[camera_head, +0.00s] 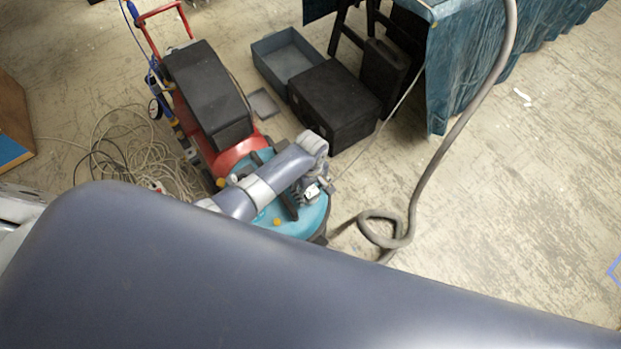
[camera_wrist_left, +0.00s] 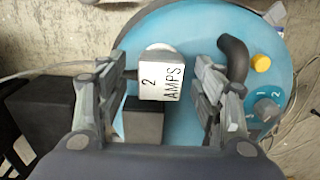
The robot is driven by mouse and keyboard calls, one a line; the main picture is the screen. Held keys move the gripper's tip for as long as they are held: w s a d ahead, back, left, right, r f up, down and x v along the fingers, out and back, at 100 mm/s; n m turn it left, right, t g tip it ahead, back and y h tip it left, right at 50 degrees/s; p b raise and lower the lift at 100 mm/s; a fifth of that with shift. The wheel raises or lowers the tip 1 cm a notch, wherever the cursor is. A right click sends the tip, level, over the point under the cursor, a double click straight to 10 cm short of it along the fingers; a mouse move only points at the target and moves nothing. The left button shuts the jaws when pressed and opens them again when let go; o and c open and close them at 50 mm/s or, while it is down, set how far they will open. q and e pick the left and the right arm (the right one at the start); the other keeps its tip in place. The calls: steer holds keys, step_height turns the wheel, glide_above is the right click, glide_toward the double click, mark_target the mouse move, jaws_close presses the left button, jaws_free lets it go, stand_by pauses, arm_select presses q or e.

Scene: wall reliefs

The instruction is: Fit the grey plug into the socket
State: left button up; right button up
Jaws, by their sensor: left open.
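A small block with a white face marked "2 AMPS" (camera_wrist_left: 161,82) is between the spread fingers of my left gripper (camera_wrist_left: 160,90) in the left wrist view. Gaps show on both sides of it. It may be the grey plug, but I cannot tell for sure. A dark grey box shape (camera_wrist_left: 143,124) shows just below it. Both are over the round teal top of a machine (camera_wrist_left: 190,22). In the head view my left gripper (camera_head: 311,189) is low over this teal top (camera_head: 300,222), with a bit of white by its fingers. I cannot make out the socket. My right gripper is out of view.
The teal top carries a yellow knob (camera_wrist_left: 261,63), a grey numbered dial (camera_wrist_left: 266,109) and a black curved handle (camera_wrist_left: 233,58). A red machine (camera_head: 233,155), black case (camera_head: 334,101), blue crate (camera_head: 285,56) and tangled cables (camera_head: 125,150) are close. Floor at right is mostly clear beyond the grey hose (camera_head: 432,190).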

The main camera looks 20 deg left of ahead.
mark_target(310, 191)
arm_select(q)
step_height(310, 191, up, 11)
stand_by(0.4)
steer(key=shift+s+f, duration=0.1)
steer(key=shift+f, duration=0.1)
stand_by(0.6)
